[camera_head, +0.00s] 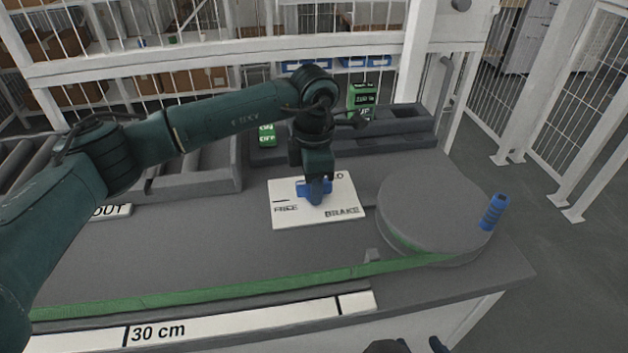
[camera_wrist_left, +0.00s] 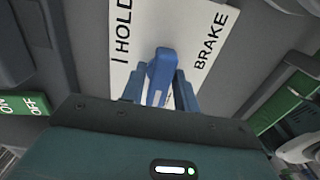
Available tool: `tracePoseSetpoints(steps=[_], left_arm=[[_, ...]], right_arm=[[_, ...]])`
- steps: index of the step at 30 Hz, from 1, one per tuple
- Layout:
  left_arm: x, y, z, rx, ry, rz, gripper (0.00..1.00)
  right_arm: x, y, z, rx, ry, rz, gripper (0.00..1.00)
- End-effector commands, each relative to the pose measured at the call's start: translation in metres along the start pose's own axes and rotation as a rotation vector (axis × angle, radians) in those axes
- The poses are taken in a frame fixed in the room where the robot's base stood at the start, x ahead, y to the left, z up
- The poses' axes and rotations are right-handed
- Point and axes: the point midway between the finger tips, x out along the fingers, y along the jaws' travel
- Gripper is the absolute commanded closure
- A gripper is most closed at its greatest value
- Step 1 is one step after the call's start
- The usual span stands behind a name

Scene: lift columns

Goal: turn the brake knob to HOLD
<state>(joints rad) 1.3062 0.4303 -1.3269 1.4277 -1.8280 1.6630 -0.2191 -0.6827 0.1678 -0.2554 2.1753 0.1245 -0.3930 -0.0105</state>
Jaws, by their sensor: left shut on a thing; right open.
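The brake plate (camera_head: 345,202) is a white card on the grey bench. BRAKE and FREE show along its near edge, and a partly hidden label is at its far right. In the left wrist view the plate (camera_wrist_left: 190,22) shows HOLD with a short tick, left of the knob, and BRAKE on the right. The blue brake knob (camera_wrist_left: 160,68) runs roughly up and down that picture. My left gripper (camera_head: 314,196) points down over the plate, its blue fingers (camera_wrist_left: 160,90) shut on the knob. The knob's pointing direction is partly hidden. My right gripper (camera_head: 421,345) is open, at the bottom edge.
A round grey drum (camera_head: 432,208) with an upright blue handle (camera_head: 494,211) stands right of the plate. A green strip (camera_head: 220,290) runs from it along the front, above a 30 cm scale (camera_head: 230,322). Trays with green labelled blocks (camera_head: 267,135) stand behind.

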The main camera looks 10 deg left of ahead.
Motion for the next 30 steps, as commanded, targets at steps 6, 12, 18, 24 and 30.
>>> tracePoseSetpoints(steps=[6, 12, 18, 24, 30], left_arm=[[0.002, 0.0, 0.0, 0.049, 0.0, 0.001, 0.82], [0.002, 0.0, 0.0, 0.233, 0.0, 0.002, 0.82], [0.002, 0.0, 0.0, 0.434, 0.0, 0.001, 0.82], [0.0, 0.0, 0.0, 0.555, 0.001, 0.001, 0.82], [0.0, 0.0, 0.0, 0.561, 0.001, 0.001, 0.82]], right_arm=[[0.002, 0.0, 0.005, -0.001, -0.001, -0.001, 0.53], [0.007, 0.002, 0.015, 0.0, -0.003, -0.001, 0.53], [0.012, 0.004, 0.024, 0.0, -0.004, -0.001, 0.53], [0.014, 0.004, 0.027, -0.001, -0.004, -0.001, 0.53], [0.013, 0.004, 0.026, -0.001, -0.004, -0.001, 0.53]])
